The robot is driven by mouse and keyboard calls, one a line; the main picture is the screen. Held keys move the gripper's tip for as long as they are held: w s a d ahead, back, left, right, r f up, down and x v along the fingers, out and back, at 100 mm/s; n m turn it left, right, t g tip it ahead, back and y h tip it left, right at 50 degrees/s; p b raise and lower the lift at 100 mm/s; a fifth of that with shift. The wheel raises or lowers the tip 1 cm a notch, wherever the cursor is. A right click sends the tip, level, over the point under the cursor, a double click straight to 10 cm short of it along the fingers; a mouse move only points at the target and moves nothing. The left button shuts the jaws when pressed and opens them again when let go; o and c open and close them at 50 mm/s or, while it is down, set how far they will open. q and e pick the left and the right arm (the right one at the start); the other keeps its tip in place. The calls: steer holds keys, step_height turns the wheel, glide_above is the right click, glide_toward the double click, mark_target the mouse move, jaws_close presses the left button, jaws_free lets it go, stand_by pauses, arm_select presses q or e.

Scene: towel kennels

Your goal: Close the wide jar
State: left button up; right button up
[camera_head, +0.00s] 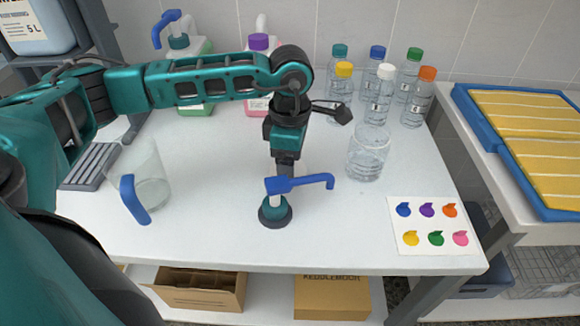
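An open clear jar (368,155), wide and with liquid low inside, stands right of centre on the white table; no lid shows on it. A clear jug (150,180) with a blue handle stands at the left, also open on top. A pump top (275,211) with a blue spout, pale stem, teal collar and dark round base is upright at the table's middle. My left gripper (285,170) points down just above or behind its blue spout. Its fingers look close together, but I cannot tell whether they hold the spout. My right gripper is not in view.
Several capped clear bottles (378,95) stand at the back right. Two pump bottles (200,80) stand behind my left arm. A card with coloured spots (434,226) lies front right. A blue-edged yellow tray (530,120) is on the right counter. The front middle table is clear.

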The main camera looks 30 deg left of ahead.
arm_select(q)
step_height(320, 180, up, 18)
steer(key=p, duration=0.2)
steer(key=shift+r, duration=0.15)
